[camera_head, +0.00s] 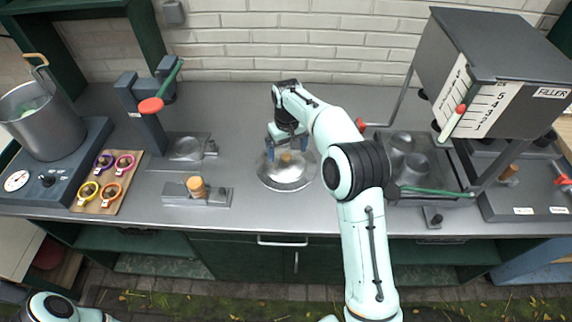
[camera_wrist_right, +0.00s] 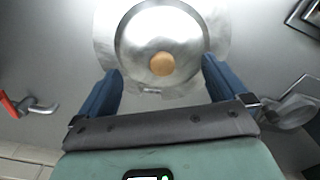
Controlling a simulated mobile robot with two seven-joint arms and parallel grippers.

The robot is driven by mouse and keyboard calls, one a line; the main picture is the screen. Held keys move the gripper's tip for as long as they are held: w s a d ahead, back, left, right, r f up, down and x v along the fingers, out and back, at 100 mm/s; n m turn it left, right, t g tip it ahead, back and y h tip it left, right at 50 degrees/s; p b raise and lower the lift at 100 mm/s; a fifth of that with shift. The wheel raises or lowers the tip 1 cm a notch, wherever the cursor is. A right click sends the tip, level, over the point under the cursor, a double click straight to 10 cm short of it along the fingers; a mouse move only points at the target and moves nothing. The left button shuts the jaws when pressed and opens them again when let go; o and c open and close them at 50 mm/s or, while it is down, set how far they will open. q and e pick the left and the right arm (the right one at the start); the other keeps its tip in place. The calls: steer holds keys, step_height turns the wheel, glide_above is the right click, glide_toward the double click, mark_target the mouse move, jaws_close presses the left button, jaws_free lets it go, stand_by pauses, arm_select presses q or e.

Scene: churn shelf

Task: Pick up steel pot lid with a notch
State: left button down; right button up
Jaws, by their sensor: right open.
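The steel pot lid (camera_head: 283,179) lies on the grey worktop in the middle of the head view. It is round and shiny with a light wooden knob (camera_wrist_right: 162,63), and in the right wrist view its rim has a small notched part near the gripper. I cannot tell the exact height above the lid. Only part of my left arm shows at the bottom left; its gripper is not visible.
A steel pot (camera_head: 42,122) stands on a scale-like base at the left. A wooden board (camera_head: 105,183) carries several coloured rings. A press with a red-ended lever (camera_head: 151,105) and a wooden-knobbed block (camera_head: 197,187) stand left of the lid. A filler box (camera_head: 497,62) overhangs steel cups at right.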

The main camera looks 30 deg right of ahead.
mark_target(286, 156)
step_height(286, 156, down, 4)
steer(key=shift+a+r, duration=0.1)
jaws_close()
stand_by(0.4)
steer(key=shift+r, duration=0.1)
